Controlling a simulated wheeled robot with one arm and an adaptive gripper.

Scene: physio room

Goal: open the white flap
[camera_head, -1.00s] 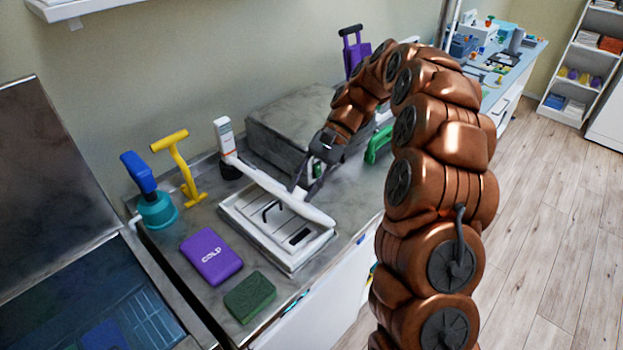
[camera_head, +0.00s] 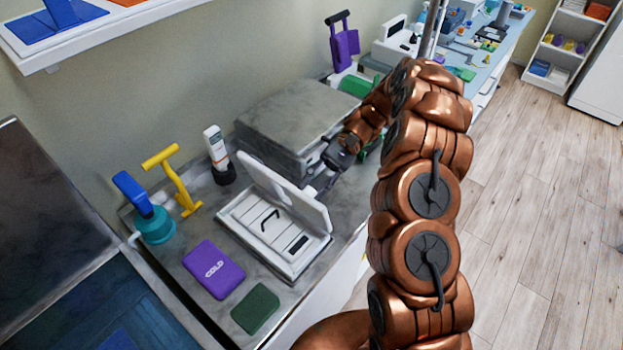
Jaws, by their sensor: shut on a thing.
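The white flap (camera_head: 285,190) is raised along the back side of a shallow white box (camera_head: 240,225) on the counter. It stands steeply, and its front face shows. The box's inside lies open to view, with a black handle-like loop (camera_head: 268,219) and a dark slot (camera_head: 298,245). My gripper (camera_head: 322,183) is behind the right end of the flap, at its upper edge, shut on it. The fingertips are partly hidden by the flap.
A grey box (camera_head: 300,120) stands close behind the flap. A purple cold pack (camera_head: 213,268) and a green block (camera_head: 255,308) lie in front left.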

